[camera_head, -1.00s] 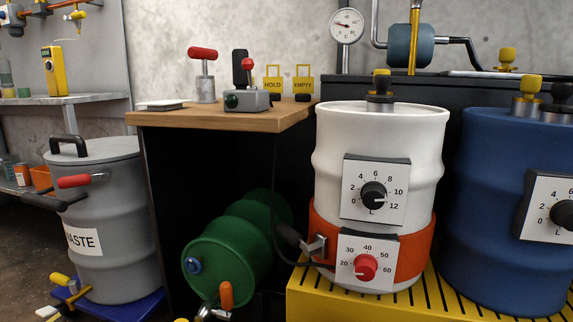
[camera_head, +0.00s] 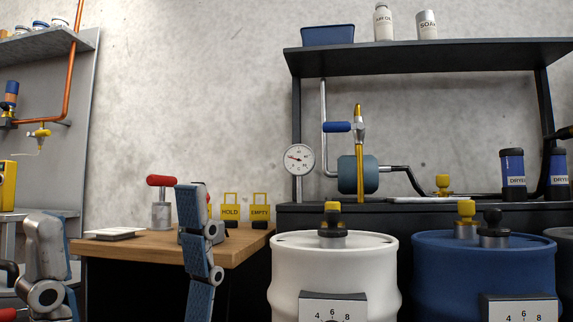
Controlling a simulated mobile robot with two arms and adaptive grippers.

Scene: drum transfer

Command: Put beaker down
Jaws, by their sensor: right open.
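No beaker can be made out in the head view. My right gripper (camera_head: 122,225) is at the lower left, close to the camera. Its two grey fingers with blue pads stand wide apart, with nothing seen between them. One finger is at the left edge and the other overlaps the wooden bench top (camera_head: 240,246). My left gripper is not in view.
A white drum (camera_head: 335,265) and a blue drum (camera_head: 440,280) stand at the lower right. A red-handled tool (camera_head: 161,205), a white pad (camera_head: 112,233) and yellow HOLD and EMPTY tags (camera_head: 260,212) are on the bench. A dark shelf (camera_head: 440,53) is above.

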